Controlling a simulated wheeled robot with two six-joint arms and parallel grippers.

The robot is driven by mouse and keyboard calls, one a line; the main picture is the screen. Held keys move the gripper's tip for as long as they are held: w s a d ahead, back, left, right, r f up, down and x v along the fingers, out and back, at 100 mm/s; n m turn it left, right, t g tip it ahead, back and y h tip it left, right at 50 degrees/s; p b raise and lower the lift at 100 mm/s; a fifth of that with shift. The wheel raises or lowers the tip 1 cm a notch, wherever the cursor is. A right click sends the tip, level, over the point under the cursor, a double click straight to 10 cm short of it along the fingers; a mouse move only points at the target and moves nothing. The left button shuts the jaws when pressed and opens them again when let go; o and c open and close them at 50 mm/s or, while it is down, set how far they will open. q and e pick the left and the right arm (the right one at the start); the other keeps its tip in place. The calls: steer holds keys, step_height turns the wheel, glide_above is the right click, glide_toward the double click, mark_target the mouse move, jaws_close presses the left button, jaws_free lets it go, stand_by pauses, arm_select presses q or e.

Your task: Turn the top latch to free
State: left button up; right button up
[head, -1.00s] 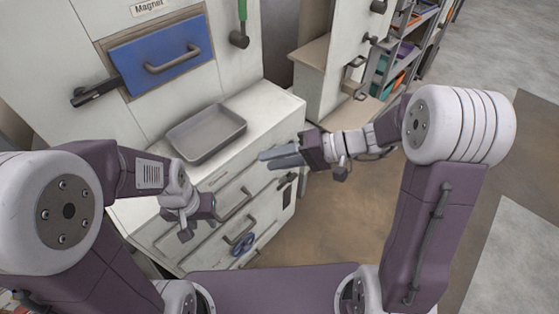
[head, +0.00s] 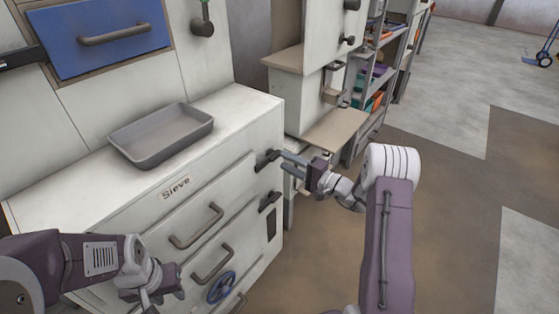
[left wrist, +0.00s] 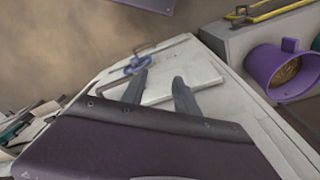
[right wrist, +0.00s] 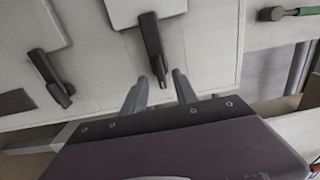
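The top latch (head: 267,160) is a dark lever at the right end of the Sieve front. A second dark latch (head: 270,201) sits below it. My right gripper (head: 285,160) is open at the top latch's right side. In the right wrist view the top latch's lever (right wrist: 152,45) points toward my right gripper (right wrist: 159,80), with its end between the spread fingertips. I cannot tell whether they touch it. The lower latch (right wrist: 50,75) lies to the left there. My left gripper (left wrist: 163,86) is open and empty, low before the cabinet front.
A grey tray (head: 160,135) rests on the cabinet top, below a blue drawer (head: 100,38). Handles (head: 196,225) and a blue handwheel (head: 221,287) stick out from the front. A shelf unit (head: 385,70) stands behind on the right.

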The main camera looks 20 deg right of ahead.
mark_target(278, 157)
steer(key=shift+x, duration=1.8)
jaws_close()
